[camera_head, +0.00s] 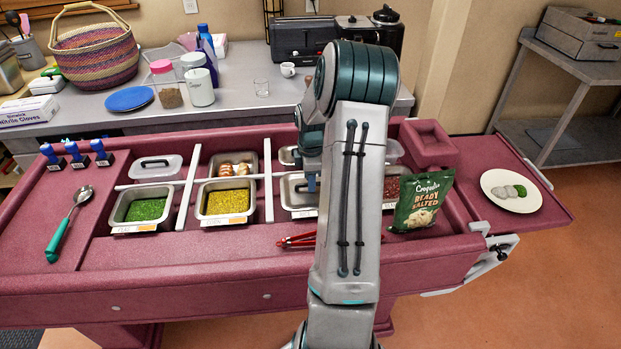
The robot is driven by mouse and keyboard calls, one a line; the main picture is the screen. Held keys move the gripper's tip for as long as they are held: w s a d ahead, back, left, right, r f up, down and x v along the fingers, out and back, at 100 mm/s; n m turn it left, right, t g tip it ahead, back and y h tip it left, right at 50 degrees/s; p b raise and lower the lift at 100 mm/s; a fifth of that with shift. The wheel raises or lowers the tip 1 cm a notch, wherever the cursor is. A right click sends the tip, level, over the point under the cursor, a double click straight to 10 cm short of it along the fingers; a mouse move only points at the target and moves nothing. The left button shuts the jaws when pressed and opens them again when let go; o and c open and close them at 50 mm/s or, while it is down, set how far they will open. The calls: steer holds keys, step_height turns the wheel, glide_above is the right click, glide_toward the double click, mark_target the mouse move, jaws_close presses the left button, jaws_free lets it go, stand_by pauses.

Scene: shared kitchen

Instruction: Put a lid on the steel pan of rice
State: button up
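A steel pan (298,192) sits in the middle of the red counter's front row, left of my arm. Its front label is small and seems to read rice. Its top looks grey, with no rice clearly visible, and my arm hides its right part. My gripper is mostly hidden behind my own arm. A small dark part just above this pan may be its tip, and I cannot see its fingers clearly. A clear lid with a dark handle (155,166) covers the back-left pan. Another pale lid or pan edge (286,156) shows in the back row beside my arm.
Open pans of green peas (146,208) and yellow corn (228,203) stand at left; a pan with brownish pieces (234,168) is behind. Red tongs (297,240), a crisp packet (421,201), a ladle (70,220) and a plate (510,190) lie around. The counter's front strip is largely clear.

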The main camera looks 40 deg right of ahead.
steer(key=shift+r, duration=0.1)
steer(key=shift+r+p, duration=0.3)
steer(key=shift+r, duration=0.1)
step_height(320, 180, up, 12)
steer(key=s+a+r+m, duration=0.15)
steer(key=a+r, duration=0.25)
steer(key=a, duration=0.4)
steer(key=s+a+r+m+t, duration=0.1)
steer(key=s+a+m+t, duration=0.2)
steer(key=s+a+m, duration=0.7)
steer(key=s+a+b, duration=0.1)
steer(key=s+a, duration=0.7)
steer(key=a, duration=0.4)
steer(key=shift+s+r, duration=0.15)
steer(key=shift+r, duration=0.1)
